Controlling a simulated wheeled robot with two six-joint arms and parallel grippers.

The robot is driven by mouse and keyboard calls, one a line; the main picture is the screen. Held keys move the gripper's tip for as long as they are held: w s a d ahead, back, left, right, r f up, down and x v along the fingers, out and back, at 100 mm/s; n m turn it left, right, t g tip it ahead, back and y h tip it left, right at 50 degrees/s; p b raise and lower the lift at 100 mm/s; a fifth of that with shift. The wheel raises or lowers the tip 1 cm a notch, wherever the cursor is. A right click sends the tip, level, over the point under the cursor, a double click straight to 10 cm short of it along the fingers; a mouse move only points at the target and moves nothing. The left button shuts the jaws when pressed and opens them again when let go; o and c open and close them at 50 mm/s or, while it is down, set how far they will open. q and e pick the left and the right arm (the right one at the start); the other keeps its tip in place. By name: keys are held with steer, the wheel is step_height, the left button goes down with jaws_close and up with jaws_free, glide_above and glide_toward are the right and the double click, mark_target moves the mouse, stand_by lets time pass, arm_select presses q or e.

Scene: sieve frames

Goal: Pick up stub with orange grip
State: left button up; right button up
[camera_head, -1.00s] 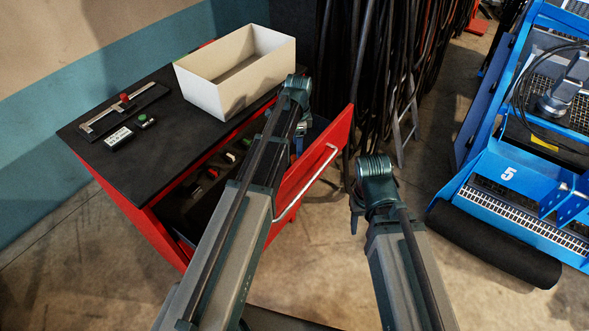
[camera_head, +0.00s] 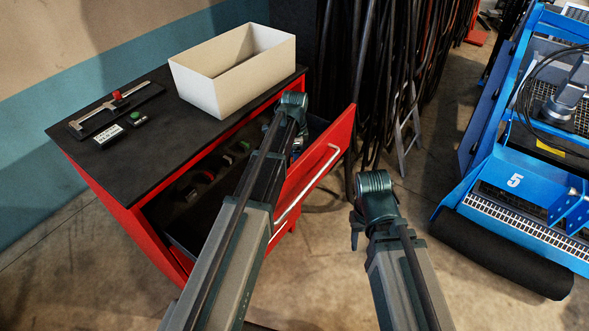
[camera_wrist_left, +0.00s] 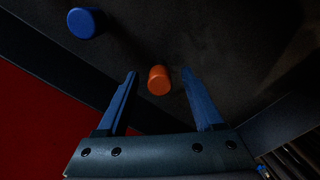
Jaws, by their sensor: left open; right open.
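The stub with the orange grip (camera_wrist_left: 159,80) shows in the left wrist view on the dark drawer floor, seen from above. My left gripper (camera_wrist_left: 160,72) is open, with one blue finger on each side of the orange grip in the picture and a gap to both. In the head view my left arm reaches into the open drawer of the red cabinet, and its gripper (camera_head: 297,146) is partly hidden by the arm and drawer front. The orange grip cannot be made out there. My right gripper (camera_head: 355,228) is open and empty, outside the drawer.
A blue-topped piece (camera_wrist_left: 83,22) stands left of the orange one. The red drawer front (camera_head: 318,165) and drawer walls surround the left gripper. A white box (camera_head: 205,92), a caliper (camera_head: 105,106) and small items lie on the cabinet top. A blue machine (camera_head: 535,183) stands right.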

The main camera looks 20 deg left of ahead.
arm_select(q)
steer(key=shift+c, duration=0.3)
jaws_close()
steer(key=shift+r, duration=0.2)
step_height(320, 180, up, 10)
steer(key=p, duration=1)
steer(key=shift+f, duration=0.35)
steer(key=shift+a, duration=0.1)
